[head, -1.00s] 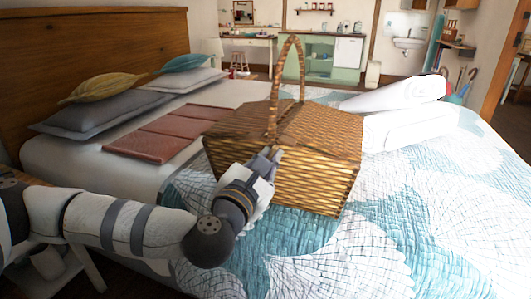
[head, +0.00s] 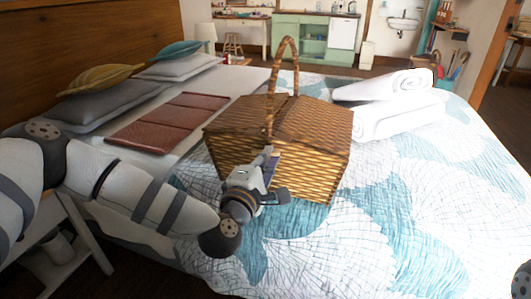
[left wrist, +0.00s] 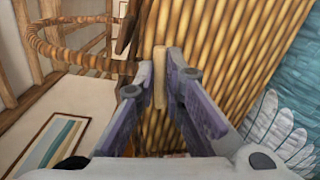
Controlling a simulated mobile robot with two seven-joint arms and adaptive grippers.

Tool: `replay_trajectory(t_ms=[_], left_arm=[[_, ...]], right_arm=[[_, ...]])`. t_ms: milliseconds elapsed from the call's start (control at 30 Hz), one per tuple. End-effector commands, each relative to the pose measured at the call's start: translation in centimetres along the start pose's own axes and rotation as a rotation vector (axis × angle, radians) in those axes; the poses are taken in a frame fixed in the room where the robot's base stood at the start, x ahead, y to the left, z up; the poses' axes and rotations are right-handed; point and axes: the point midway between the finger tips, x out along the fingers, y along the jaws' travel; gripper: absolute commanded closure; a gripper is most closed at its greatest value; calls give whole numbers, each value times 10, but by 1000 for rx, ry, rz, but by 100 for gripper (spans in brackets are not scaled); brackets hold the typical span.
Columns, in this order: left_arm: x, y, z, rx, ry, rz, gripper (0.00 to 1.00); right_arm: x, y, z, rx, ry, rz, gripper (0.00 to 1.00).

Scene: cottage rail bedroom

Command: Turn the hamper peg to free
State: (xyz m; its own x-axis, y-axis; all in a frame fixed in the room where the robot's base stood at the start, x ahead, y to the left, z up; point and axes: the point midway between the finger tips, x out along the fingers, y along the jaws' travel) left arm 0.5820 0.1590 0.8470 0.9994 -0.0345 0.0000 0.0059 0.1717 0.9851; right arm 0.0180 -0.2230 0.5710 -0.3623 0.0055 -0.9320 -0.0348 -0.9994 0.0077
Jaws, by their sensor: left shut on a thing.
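The hamper is a woven wicker basket (head: 315,160) with a tall arched handle (head: 283,70) and a flat lid, standing on the bed. My left gripper (head: 268,158) is at the basket's near front face. In the left wrist view my left gripper (left wrist: 159,82) has its two purple-grey fingers closed on a small pale wooden peg (left wrist: 159,72) in front of the wicker wall (left wrist: 215,55). The peg lies lengthwise between the fingertips. In the head view the gripper hides the peg. My right gripper is not in view.
The bed has a white and teal quilt (head: 400,215). The quilt in front of the basket is clear.

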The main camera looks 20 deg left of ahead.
Motion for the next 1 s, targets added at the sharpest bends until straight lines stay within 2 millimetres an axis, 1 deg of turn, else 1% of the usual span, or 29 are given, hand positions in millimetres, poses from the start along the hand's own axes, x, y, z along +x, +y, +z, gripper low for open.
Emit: replay_trajectory(t_ms=[33, 200, 400, 967, 1000], left_arm=[[0, 4, 0, 28, 1, 6, 100], [0, 2, 0, 112, 1, 5, 100], [0, 0, 0, 168, 1, 3, 100], [0, -2, -1, 190, 2, 1, 100], [0, -2, -1, 190, 2, 1, 81]], right_arm=[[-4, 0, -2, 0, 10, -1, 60], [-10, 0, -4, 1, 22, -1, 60], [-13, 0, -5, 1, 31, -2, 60], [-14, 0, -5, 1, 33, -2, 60], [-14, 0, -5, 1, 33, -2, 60]])
